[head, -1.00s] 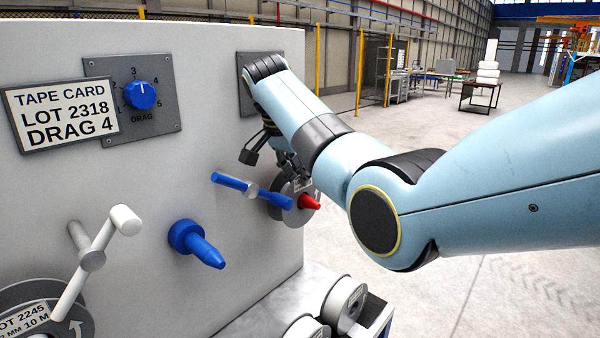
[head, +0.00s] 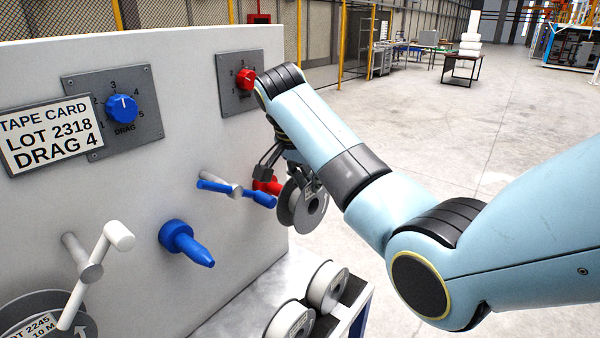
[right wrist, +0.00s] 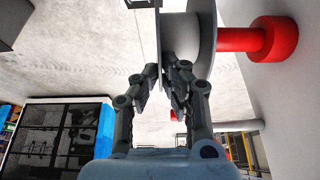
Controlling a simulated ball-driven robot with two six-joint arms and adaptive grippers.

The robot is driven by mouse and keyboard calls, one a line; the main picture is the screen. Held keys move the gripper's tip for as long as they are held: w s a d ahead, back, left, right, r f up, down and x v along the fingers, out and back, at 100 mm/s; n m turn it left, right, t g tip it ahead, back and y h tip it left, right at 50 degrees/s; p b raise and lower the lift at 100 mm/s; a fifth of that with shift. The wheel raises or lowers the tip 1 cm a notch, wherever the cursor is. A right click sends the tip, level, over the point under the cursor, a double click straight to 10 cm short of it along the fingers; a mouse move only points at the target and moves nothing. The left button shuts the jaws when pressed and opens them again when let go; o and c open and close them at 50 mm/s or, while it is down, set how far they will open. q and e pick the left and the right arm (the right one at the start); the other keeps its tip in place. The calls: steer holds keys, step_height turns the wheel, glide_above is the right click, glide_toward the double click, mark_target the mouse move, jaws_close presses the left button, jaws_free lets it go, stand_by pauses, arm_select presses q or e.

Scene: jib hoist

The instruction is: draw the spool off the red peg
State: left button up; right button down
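The grey-white spool (head: 302,203) hangs by the right side of the panel, with its open centre hole showing in the head view. My right gripper (head: 292,182) is at its upper rim. In the right wrist view the fingers (right wrist: 164,76) close on the rim of the spool (right wrist: 184,36). The red peg (head: 268,185) is behind the spool, on the panel side. In the right wrist view the shaft of the red peg (right wrist: 240,39) runs up to the spool's panel-side flange. Whether its tip is inside the hole is hidden. My left gripper is out of view.
A blue-handled crank (head: 236,192) lies close left of the red peg. A blue peg (head: 186,243) sticks out lower on the panel (head: 170,180). Two spools (head: 328,287) lie in a rack below. Open floor (head: 400,120) extends to the right.

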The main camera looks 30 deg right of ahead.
steer(key=shift+s+d, duration=0.3)
steer(key=shift+s, duration=0.55)
steer(key=shift+s+d, duration=0.25)
steer(key=shift+s, duration=0.55)
steer(key=shift+s+d, duration=0.3)
steer(key=shift+s, duration=0.55)
